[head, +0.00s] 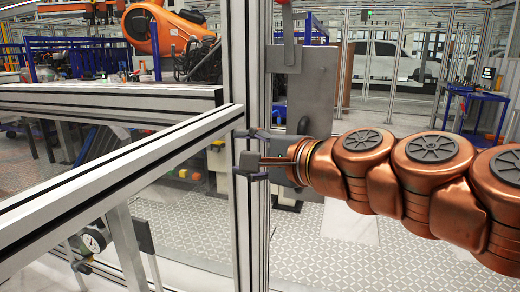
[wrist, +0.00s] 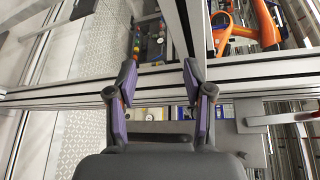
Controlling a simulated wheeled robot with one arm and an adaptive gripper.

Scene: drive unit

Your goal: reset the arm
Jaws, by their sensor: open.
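My gripper (head: 243,152) reaches in from the right in the head view, at the end of my copper-coloured arm (head: 400,170). Its two dark fingers are spread apart, with nothing between them. In the picture the fingers overlap an upright aluminium post (head: 240,60); I cannot tell whether they touch it. In the wrist view my gripper (wrist: 158,75) also shows open and empty, with purple pads on the inner sides of its fingers. Aluminium beams cross the picture beyond the fingertips.
A long aluminium rail (head: 120,170) runs from the front left to the post. A grey panel (head: 305,95) stands behind the gripper. An orange robot (head: 160,30) is at the back left, and a blue cart (head: 478,95) at the back right. Patterned floor (head: 320,250) shows below my arm.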

